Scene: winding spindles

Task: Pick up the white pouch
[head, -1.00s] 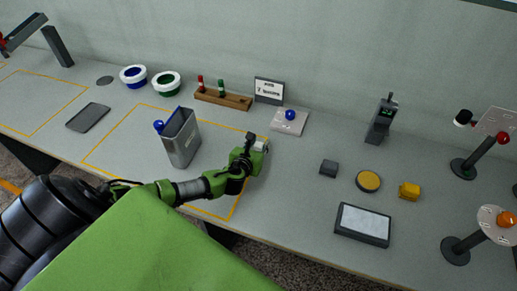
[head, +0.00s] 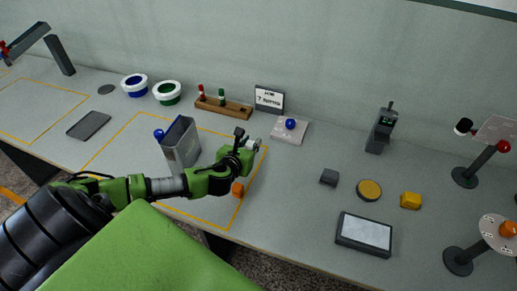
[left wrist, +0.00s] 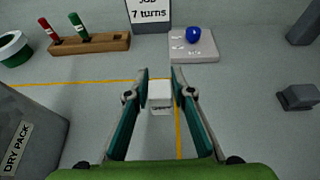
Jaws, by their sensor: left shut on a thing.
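The white pouch (left wrist: 160,96) is a small pale block with faint print on its near face. In the left wrist view it sits between the fingertips of my left gripper (left wrist: 160,84). In the head view my left gripper (head: 246,140) is over the right part of the yellow-outlined area, shut on the pouch, which is only partly seen there. The wrist and fingers hide part of the table below. My right gripper is not in view.
A grey canister (head: 181,143) with a blue knob stands left of my gripper; its label reads DRY PACK in the left wrist view (left wrist: 17,149). An orange object (head: 237,189) lies below my wrist. A plate with a blue ball (head: 290,124) stands right of the gripper.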

